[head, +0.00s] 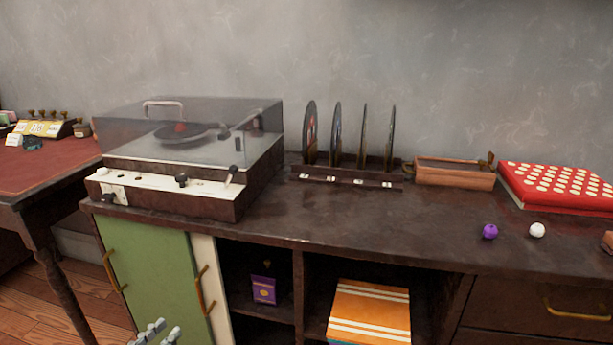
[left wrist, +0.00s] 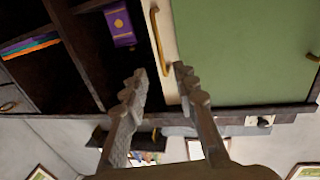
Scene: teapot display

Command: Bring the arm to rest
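My left gripper (head: 160,333) shows at the bottom edge of the head view, in front of the green cabinet door (head: 150,275). In the left wrist view the two fingers of my left gripper (left wrist: 160,70) stand apart with nothing held between them. Beyond the tips are the pale door edge with its brass handle (left wrist: 159,40) and the green door (left wrist: 245,50). The fingers appear clear of the cabinet, but the exact distance cannot be told. My right gripper is in neither view.
A record player (head: 180,160) with a clear lid, a record rack (head: 345,178), a wooden box (head: 455,175) and a red dotted board (head: 560,185) stand on the cabinet top (head: 400,225). Purple (head: 490,231) and white (head: 537,230) balls lie near its front. A red-topped table (head: 50,165) stands left.

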